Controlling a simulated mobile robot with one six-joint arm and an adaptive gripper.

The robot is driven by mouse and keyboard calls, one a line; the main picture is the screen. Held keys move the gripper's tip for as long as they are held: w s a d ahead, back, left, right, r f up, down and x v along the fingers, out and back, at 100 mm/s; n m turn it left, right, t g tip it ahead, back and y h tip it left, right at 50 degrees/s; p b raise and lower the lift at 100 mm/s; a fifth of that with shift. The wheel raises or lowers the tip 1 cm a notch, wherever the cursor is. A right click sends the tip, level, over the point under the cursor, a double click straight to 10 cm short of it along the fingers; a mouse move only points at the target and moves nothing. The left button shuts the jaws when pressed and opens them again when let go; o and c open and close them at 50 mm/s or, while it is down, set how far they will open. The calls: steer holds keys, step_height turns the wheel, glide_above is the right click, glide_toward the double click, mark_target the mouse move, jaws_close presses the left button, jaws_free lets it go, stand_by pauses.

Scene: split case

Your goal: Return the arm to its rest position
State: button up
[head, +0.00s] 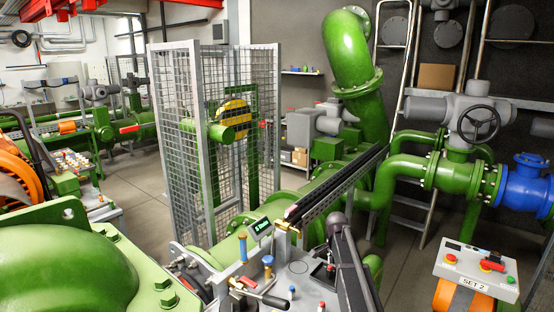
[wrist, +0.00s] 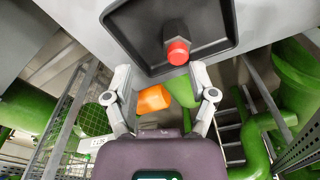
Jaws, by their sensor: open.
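My gripper (wrist: 160,74) shows in the wrist view with its two grey fingers spread wide apart. Nothing is held between them. Its dark body fills the bottom of that view. A red button (wrist: 178,52) on a dark recessed panel (wrist: 215,25) lies beyond the fingertips, near the top. Whether a fingertip touches the panel's edge, I cannot tell. In the head view I cannot clearly make out the gripper's fingers.
A mesh cage (head: 180,130) stands mid-left. A control box marked SET 2 (head: 476,270) stands at the lower right. Green pipes (head: 350,60) and a blue pipe section (head: 522,190) fill the right. A green casing (head: 65,265) is at the lower left. Grey floor (head: 140,180) shows between.

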steer(key=s+a+f+n+b, duration=0.1)
steer(key=s+n, duration=0.5)
steer(key=s, duration=0.8)
steer(key=s+a+f+n+b, duration=0.2)
steer(key=s+n, duration=0.4)
steer(key=s, duration=0.8)
steer(key=shift+s+a+n+y, duration=0.2)
steer(key=shift+n+y, duration=0.1)
steer(key=shift+y, duration=0.1)
